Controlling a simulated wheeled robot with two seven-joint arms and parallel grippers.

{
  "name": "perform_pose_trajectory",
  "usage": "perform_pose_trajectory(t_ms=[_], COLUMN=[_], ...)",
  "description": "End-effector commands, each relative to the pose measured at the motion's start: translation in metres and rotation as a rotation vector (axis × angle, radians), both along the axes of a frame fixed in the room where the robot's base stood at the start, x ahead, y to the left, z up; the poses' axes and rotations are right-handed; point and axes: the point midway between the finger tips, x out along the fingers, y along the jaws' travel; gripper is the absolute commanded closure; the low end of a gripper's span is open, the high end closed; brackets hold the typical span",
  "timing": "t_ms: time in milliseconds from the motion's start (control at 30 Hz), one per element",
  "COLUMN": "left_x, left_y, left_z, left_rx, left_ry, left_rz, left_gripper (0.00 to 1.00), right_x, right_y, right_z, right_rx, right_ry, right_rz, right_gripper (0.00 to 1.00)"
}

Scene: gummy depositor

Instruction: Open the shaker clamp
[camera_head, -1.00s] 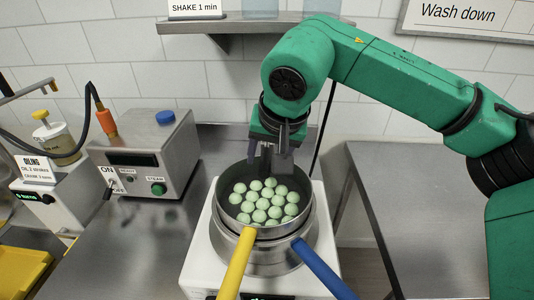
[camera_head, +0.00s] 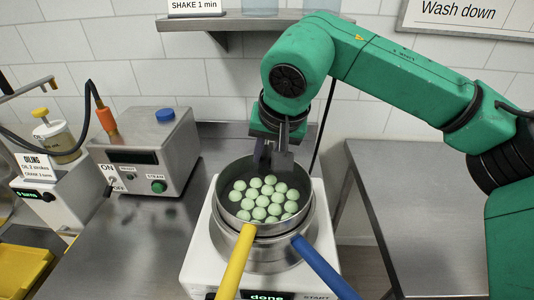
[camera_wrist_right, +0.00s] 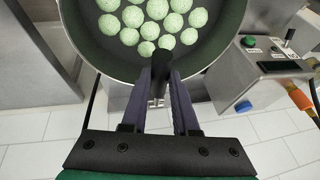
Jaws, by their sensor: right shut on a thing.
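The shaker (camera_head: 200,255) is a white machine at the centre, and its display reads "done". A steel pan (camera_head: 222,200) with several pale green balls (camera_head: 262,199) sits on it. My right gripper (camera_head: 272,164) is at the pan's far rim, with its fingers pointing down. In the wrist view the right gripper (camera_wrist_right: 160,78) is shut on a black upright piece (camera_wrist_right: 161,64) at the pan's rim, which looks like the clamp's lever. The fingers hide the rest of the clamp. My left gripper is not in view.
A yellow handle (camera_head: 237,263) and a blue handle (camera_head: 322,266) stick out at the front. A steel control box (camera_head: 150,155) with a switch and knobs stands left. A shelf (camera_head: 240,24) hangs behind. An empty steel table (camera_head: 430,200) is at right.

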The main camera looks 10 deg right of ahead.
Motion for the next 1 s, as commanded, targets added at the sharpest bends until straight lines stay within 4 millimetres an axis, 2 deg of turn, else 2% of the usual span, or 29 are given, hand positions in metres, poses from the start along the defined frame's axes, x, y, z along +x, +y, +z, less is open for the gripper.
perform_pose_trajectory(t_ms=[833,1000], left_x=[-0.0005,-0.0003], left_y=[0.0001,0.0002], left_z=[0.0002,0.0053], left_rx=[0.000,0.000], left_ry=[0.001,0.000], left_rz=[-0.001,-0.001], left_gripper=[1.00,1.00], right_x=[0.0006,0.0011], right_y=[-0.0001,-0.0002], right_z=[0.0010,0.0041], right_rx=[0.001,0.004], right_ry=[-0.003,0.010], right_rz=[-0.001,-0.002], right_gripper=[1.00,1.00])
